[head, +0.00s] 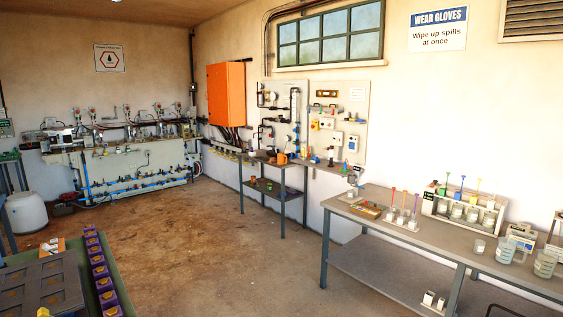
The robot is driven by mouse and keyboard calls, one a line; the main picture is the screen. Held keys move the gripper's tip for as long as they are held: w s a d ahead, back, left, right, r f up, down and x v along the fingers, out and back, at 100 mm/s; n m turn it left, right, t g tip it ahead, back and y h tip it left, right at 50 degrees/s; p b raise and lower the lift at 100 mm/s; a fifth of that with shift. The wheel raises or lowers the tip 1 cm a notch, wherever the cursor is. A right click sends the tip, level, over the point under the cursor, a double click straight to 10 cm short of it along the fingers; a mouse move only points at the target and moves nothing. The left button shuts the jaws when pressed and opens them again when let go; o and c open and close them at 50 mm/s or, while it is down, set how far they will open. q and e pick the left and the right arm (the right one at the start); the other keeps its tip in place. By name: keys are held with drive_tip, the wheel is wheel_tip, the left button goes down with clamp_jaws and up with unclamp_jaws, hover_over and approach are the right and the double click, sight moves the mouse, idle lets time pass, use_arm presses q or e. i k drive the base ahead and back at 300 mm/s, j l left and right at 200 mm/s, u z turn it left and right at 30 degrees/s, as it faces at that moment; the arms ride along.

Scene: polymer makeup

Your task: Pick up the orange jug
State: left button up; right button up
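A small orange jug (281,159) appears to stand on the grey two-level table (262,163) by the far right wall. It is small and far off, so its handle and spout are hard to make out. Dark items stand close beside it on the same table top. Neither of my grippers is in the head view.
A long grey bench (400,232) with labware runs along the right. A green-edged table (118,285) with purple boxes stands at the lower left. A white drum (27,212) stands at the left. The brown floor (200,235) between is clear.

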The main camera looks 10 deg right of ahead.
sight(280, 157)
drive_tip(key=i+z, duration=0.25)
drive_tip(key=i, duration=4.85)
